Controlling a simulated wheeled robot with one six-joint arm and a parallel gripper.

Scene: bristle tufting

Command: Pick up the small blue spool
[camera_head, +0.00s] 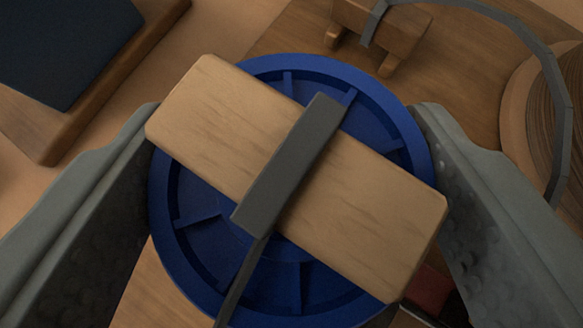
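A blue spool (210,262) with a ribbed round face fills the middle of the view. A pale wooden block (366,225) lies slantwise across its face and hides much of it. A dark grey bar (292,160) crosses the block, with a thin dark strip running down from it. My gripper (291,185) has one grey finger on each side of the spool, close against its left and right rims. Whether both fingers press on the rim cannot be told. The block's ends overlap the inner edges of the fingers in the picture.
A dark panel in a wooden frame (100,97) is at top left. A small wooden stand (385,30) with a curved dark band (520,37) is at top right. A round wooden piece (515,100) is at the right edge. A reddish object (430,290) shows beneath, lower right.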

